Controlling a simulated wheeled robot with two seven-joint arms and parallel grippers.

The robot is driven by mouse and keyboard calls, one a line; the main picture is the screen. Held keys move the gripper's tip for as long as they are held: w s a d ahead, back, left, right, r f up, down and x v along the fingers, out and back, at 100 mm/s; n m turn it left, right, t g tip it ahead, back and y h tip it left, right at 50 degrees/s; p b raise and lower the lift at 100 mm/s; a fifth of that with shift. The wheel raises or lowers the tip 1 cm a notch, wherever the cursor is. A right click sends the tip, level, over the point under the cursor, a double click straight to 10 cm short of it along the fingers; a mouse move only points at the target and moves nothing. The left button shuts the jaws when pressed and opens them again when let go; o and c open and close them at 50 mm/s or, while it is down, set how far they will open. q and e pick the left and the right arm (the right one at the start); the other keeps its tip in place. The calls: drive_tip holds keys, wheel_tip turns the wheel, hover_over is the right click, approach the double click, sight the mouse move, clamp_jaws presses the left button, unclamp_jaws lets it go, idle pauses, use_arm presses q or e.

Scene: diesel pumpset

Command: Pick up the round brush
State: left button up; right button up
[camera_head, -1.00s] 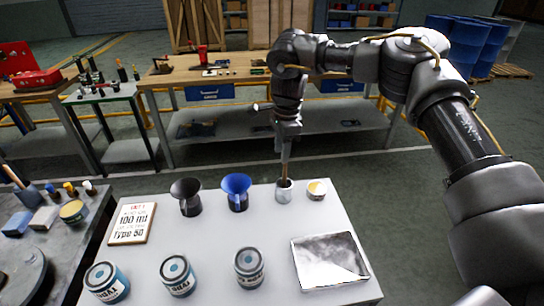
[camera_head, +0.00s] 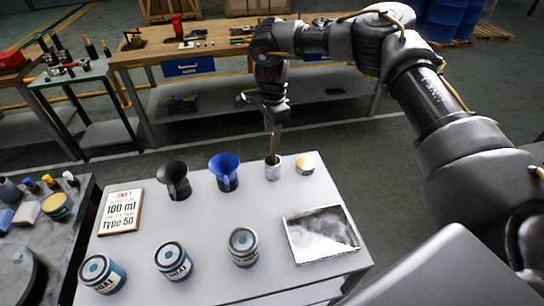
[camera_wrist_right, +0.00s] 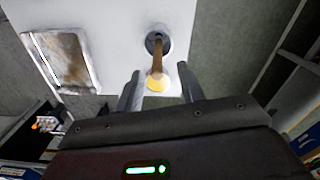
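The round brush stands in a small grey cup (camera_head: 274,171) at the back of the white table, its brown handle (camera_head: 272,148) pointing up. The bristle end is hidden in the cup. My right gripper (camera_head: 271,128) is above the cup, pointing down at the handle. In the right wrist view the gripper (camera_wrist_right: 158,88) is open, its two fingers apart. The handle (camera_wrist_right: 158,62) reaches from the cup (camera_wrist_right: 158,43) toward the gap between the fingers. No finger visibly touches it. My left gripper is not in view.
A small yellow-topped tin (camera_head: 305,163) stands close right of the cup. A blue funnel (camera_head: 225,170) and a dark funnel (camera_head: 175,180) stand to its left. A metal tray (camera_head: 320,234) and several labelled cans are nearer. A workbench (camera_head: 215,50) stands behind.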

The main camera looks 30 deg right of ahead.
sight(273, 156)
drive_tip(key=shift+s+f+p, duration=0.5)
drive_tip(key=shift+f+p, duration=0.05)
drive_tip(key=shift+p, duration=0.35)
drive_tip(key=f, duration=0.2)
drive_tip(key=w+f+p, duration=0.1)
drive_tip(key=shift+f, duration=0.4)
drive_tip(key=shift+s+r, duration=0.15)
drive_tip(key=shift+s, duration=0.1)
drive_tip(key=shift+c, duration=0.2)
clamp_jaws()
